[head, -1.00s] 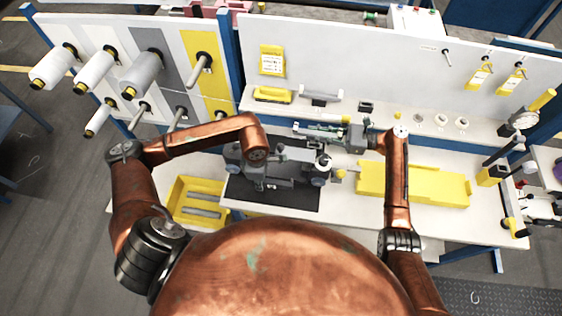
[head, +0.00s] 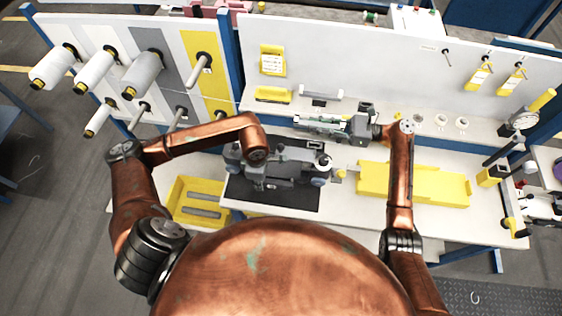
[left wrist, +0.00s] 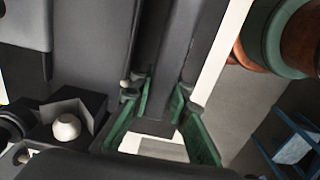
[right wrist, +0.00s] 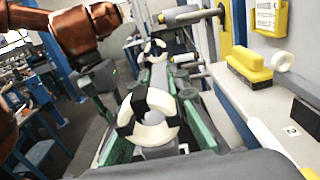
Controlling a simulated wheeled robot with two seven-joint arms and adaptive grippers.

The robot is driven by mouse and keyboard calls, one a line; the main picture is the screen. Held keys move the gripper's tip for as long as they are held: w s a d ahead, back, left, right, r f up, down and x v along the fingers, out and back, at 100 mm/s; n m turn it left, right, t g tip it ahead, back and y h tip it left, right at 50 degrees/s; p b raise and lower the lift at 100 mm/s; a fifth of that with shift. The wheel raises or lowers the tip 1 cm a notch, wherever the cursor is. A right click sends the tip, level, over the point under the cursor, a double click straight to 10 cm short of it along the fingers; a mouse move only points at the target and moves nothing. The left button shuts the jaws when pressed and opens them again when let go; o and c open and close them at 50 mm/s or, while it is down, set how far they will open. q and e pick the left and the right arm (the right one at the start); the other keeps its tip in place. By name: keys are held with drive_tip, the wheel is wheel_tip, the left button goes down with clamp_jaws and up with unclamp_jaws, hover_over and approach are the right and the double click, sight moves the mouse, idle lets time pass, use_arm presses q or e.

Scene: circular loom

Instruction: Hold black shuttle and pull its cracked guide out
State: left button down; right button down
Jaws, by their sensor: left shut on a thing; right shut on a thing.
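The black shuttle (left wrist: 160,70) shows in the left wrist view as a long dark bar between the green fingers of my left gripper (left wrist: 160,98), which is shut on it. In the head view the left gripper (head: 262,178) is over the dark assembly on the black mat (head: 290,200), and my arm hides part of the shuttle. My right gripper (head: 312,124) is behind the mat, pointing left. In the right wrist view a black-and-white ring-shaped part (right wrist: 150,118), apparently the guide, is between its green fingers. A similar ring (right wrist: 155,50) shows beyond it; cracks cannot be made out.
A yellow tray (head: 180,213) with grey bars stands left of the mat, and a flat yellow tray (head: 440,188) lies right of it. The back shelf (head: 385,119) holds a yellow block (head: 273,94) and small parts. The white tabletop in front of the right tray is clear.

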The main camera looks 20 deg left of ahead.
idle(0.4)
use_arm(q)
drive_tip(key=c, duration=1.8)
unclamp_jaws()
drive_tip(key=shift+o, duration=0.2)
drive_tip(key=shift+r, duration=0.1)
wheel_tip(320, 180, up, 12)
drive_tip(key=shift+f, duration=0.1)
